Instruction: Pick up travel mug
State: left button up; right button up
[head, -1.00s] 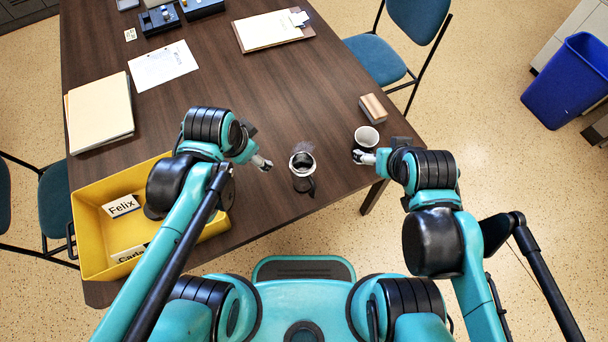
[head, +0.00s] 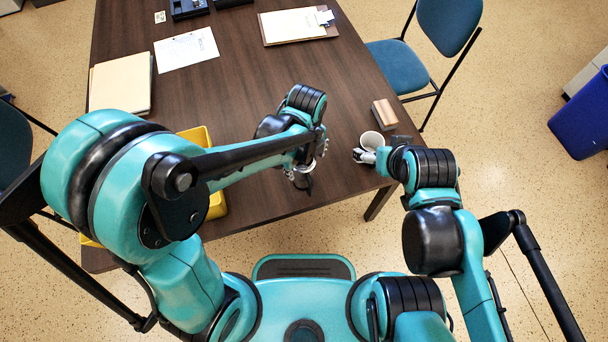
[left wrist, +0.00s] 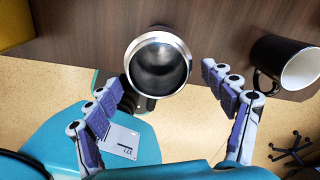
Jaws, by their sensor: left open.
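The travel mug is a dark cup with a shiny silver rim (left wrist: 158,63) and a black handle, standing at the table's near edge. In the head view the travel mug (head: 302,180) is partly hidden by my left gripper (head: 310,156). In the left wrist view my left gripper (left wrist: 165,112) is open, its fingers apart on either side below the mug, and nothing is between the pads. My right gripper (head: 364,156) is beside a second mug (head: 371,141); whether it is open or touches that mug is unclear.
The second mug, dark outside and white inside (left wrist: 302,68), stands close to the right of the travel mug. A wooden block (head: 384,113) is beyond it. A yellow crate (head: 217,206) is on the left, partly behind my left arm. The middle of the table is clear.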

pick_arm(q)
jog(key=f+b, duration=0.1)
jog(key=f, duration=0.3)
jog(key=shift+w+f+b, duration=0.15)
jog(key=shift+w+b, duration=0.05)
jog(key=shift+b, duration=0.2)
jog(key=shift+a, duration=0.1)
jog(key=shift+c, duration=0.6)
jog(key=c, duration=1.4)
jog(key=shift+r, duration=0.2)
